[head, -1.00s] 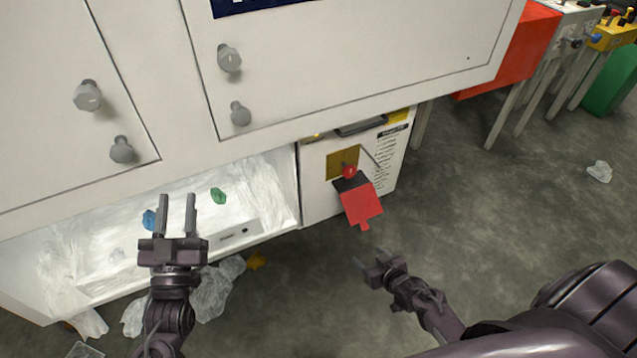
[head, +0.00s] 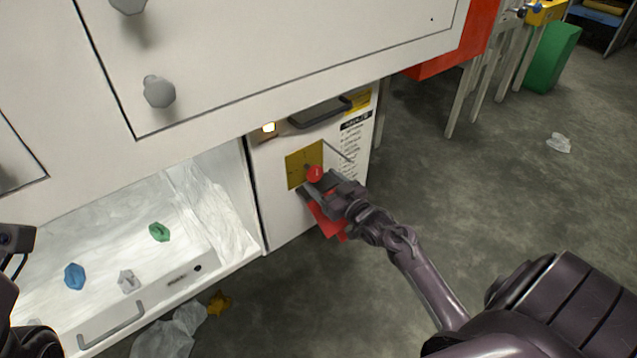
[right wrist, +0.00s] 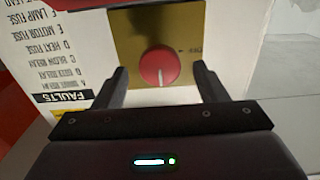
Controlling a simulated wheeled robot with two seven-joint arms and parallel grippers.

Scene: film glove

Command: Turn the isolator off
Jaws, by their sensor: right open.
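The isolator's red knob (head: 314,174) sits on a brass plate (head: 297,160) on the front of a white cabinet unit (head: 268,205). In the right wrist view the round red knob (right wrist: 159,67) has a pale pointer line, and a mark with small lettering lies beside it on the plate. My right gripper (head: 327,180) is open at the knob; in the wrist view its fingers (right wrist: 160,80) stand on either side of the knob, apart from it. A red flap (head: 328,222) hangs below, partly hidden by my gripper. Part of my left arm shows at the left edge; its fingertips are not clear.
A lit indicator (head: 268,128) and a dark handle (head: 318,112) are above the plate. A faults label (right wrist: 60,97) is on the panel. An open white drawer (head: 185,268) with coloured pieces is at left.

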